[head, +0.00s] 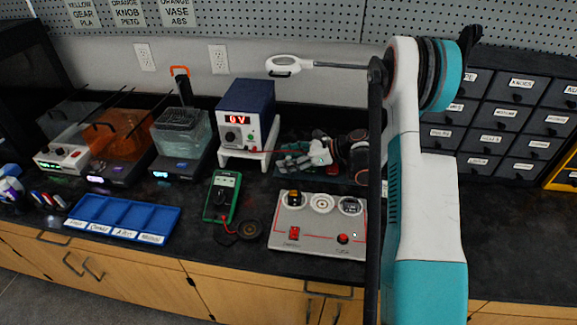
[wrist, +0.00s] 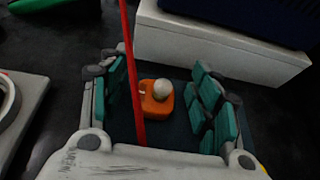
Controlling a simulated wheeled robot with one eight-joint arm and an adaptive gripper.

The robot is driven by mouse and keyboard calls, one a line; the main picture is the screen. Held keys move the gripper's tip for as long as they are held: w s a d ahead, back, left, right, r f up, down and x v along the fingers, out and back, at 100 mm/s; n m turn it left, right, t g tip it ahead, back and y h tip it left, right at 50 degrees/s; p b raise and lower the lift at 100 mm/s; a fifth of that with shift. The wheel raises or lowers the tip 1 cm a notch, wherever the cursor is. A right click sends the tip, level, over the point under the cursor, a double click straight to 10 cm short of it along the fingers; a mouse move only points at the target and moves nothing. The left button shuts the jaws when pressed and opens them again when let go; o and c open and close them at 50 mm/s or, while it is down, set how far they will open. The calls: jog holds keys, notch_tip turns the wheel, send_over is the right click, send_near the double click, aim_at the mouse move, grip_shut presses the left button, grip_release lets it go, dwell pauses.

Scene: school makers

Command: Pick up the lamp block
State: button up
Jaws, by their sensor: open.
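The lamp block shows in the wrist view as a small orange block (wrist: 154,106) with a round whitish bulb (wrist: 163,87) on top. It sits upright on a dark surface. My gripper (wrist: 163,92) is open, its teal-padded fingers on either side of the block, with gaps visible on both sides. A red lead (wrist: 130,75) crosses the wrist view in front of the block's left side. In the head view my gripper (head: 302,160) is low over a dark tray (head: 350,181) right of the power supply; I cannot make out the lamp block there.
The power supply (head: 244,115) stands on a white stand (head: 247,157) just left of my gripper. A grey panel with dials and buttons (head: 318,228) lies in front. A green multimeter (head: 222,196) and blue sorting tray (head: 124,217) are farther left. Dark drawers (head: 490,125) stand right.

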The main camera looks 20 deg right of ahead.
jog(key=c, duration=1.1)
